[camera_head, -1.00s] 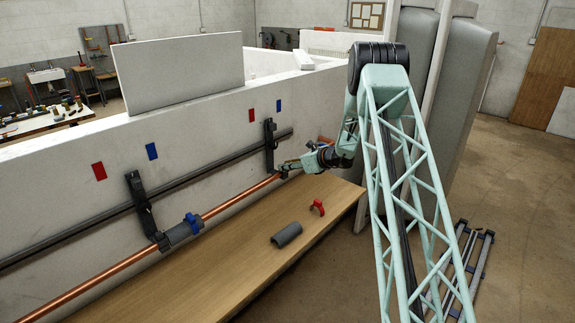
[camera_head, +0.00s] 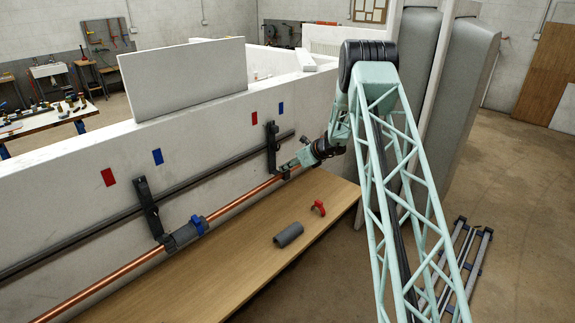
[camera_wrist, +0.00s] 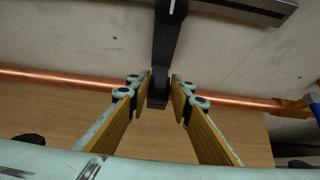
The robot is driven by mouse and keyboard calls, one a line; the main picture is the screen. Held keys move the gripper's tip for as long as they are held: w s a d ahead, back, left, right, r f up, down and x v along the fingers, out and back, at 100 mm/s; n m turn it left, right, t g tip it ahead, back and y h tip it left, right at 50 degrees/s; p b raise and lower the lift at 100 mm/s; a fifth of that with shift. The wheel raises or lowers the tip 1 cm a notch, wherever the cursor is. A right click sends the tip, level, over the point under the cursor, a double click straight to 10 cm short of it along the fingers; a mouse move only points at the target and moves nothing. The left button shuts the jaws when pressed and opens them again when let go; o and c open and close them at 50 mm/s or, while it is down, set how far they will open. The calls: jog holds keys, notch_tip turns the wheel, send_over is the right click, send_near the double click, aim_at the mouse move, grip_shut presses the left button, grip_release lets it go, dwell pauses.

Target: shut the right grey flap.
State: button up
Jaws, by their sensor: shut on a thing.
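The right dark grey bracket (camera_head: 272,150) stands on the white wall and reaches down to the copper pipe (camera_head: 225,208). In the wrist view the lower end of this dark piece, which I take for the right grey flap (camera_wrist: 158,98), lies in front of the pipe. My gripper (camera_head: 290,168) is at the bracket's foot. In the wrist view its two fingers (camera_wrist: 163,88) stand either side of the flap, closed in on it. How far the flap is swung shut cannot be told.
A left bracket (camera_head: 148,208) stands by a grey sleeve with a blue clip (camera_head: 184,234) on the pipe. A loose grey half-shell (camera_head: 289,235) and a red clip (camera_head: 318,207) lie on the wooden bench (camera_head: 235,270). A dark rail (camera_head: 100,222) runs along the wall.

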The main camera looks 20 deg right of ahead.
jog(key=shift+w+f+g+h+p, duration=0.1)
jog(key=shift+w+g+h+p, duration=0.2)
jog(key=shift+p, duration=1.3)
jog(key=shift+s, duration=0.1)
jog(key=o, duration=0.6)
jog(key=shift+d, duration=0.1)
jog(key=shift+c, duration=0.2)
jog(key=v, duration=1.2)
jog(key=shift+d, duration=0.1)
